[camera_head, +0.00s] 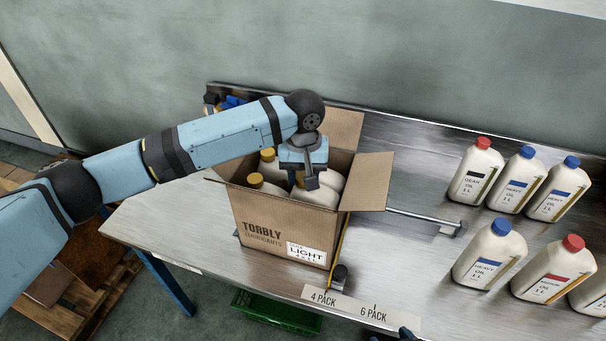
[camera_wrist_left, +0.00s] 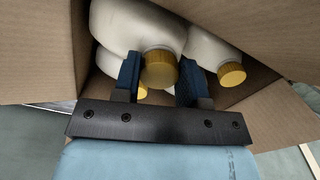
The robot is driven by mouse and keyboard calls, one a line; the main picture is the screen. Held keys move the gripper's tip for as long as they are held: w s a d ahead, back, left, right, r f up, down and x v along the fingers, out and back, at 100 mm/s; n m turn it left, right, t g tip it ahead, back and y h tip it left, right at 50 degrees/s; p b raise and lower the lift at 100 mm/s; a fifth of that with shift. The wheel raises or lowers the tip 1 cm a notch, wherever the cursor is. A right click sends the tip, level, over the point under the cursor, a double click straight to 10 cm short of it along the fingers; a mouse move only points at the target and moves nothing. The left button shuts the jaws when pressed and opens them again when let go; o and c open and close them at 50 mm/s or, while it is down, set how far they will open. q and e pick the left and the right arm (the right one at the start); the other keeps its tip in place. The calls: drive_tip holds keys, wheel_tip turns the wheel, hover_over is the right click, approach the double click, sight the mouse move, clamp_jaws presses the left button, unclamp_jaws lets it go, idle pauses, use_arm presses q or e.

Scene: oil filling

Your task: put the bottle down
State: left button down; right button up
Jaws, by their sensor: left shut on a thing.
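My left gripper (camera_head: 305,180) reaches down from above into the open cardboard box (camera_head: 265,215). In the left wrist view its two dark blue fingers (camera_wrist_left: 159,82) are shut on the yellow cap of a white bottle (camera_wrist_left: 130,25). That bottle is inside the box walls; whether its base touches the box floor is hidden. Other white bottles with yellow caps are in the box, one cap (camera_head: 255,180) at the front left and another cap (camera_wrist_left: 231,74) right of the held one in the wrist view.
Several white oil bottles with red or blue caps (camera_head: 490,250) stand on the metal table (camera_head: 390,265) at the right. The box flaps are open, one flap (camera_head: 373,182) sticking out right. A metal rod (camera_head: 425,218) lies right of the box. A green crate (camera_head: 275,312) is below the table.

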use_arm(q)
drive_tip(key=shift+w+f, duration=0.15)
drive_tip(key=shift+f, duration=0.05)
drive_tip(key=shift+f+p, duration=0.3)
drive_tip(key=shift+p, duration=0.05)
drive_tip(key=c, duration=0.7)
unclamp_jaws()
drive_tip(key=shift+f, duration=0.1)
